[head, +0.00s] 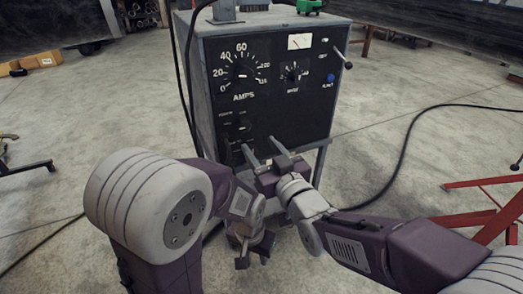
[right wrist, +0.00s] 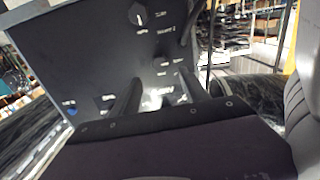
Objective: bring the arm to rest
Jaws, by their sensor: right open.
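My right gripper (head: 262,150) is in front of the lower part of the dark control panel of a welding machine (head: 310,110). Its two fingers are apart and point toward the panel, with nothing between them. In the right wrist view the fingers (right wrist: 155,98) also stand apart, with the tilted panel (right wrist: 100,60) beyond them. I cannot tell whether they touch the panel. My left gripper (head: 253,258) is lower, below the right one, and points down. Its fingers look apart, with nothing seen between them. It is partly covered by my arm links. No flanged pipe shows.
A black cable (head: 405,150) runs across the concrete floor on the right. A red metal stand (head: 480,205) is at the right edge. Cardboard boxes (head: 40,61) lie at the far left. A green object (head: 309,6) sits on top of the machine. Open floor lies on both sides.

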